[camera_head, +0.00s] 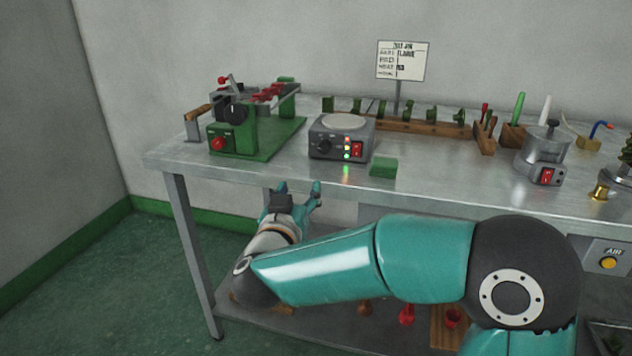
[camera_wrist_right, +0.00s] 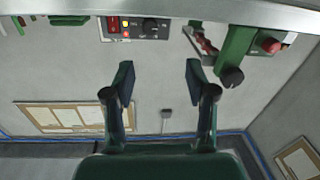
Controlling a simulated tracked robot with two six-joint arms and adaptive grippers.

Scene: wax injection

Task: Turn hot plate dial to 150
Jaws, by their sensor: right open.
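The hot plate (camera_head: 341,136) stands on the metal table, a grey box with a pale round top. Its front has a black dial (camera_head: 323,146), a red switch and lit small lamps. My right gripper (camera_head: 299,190) is just in front of the table's front edge, below the tabletop and apart from the dial. It also shows in the right wrist view (camera_wrist_right: 160,72), with its two fingers spread and nothing between them. My left gripper is in neither view.
A green clamp-like machine (camera_head: 233,133) with a red knob stands left of the hot plate. A green block (camera_head: 383,167) lies to its right. Behind is a wooden rack (camera_head: 420,127); a sign (camera_head: 402,61) stands behind it. A metal pot (camera_head: 541,150) is further right.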

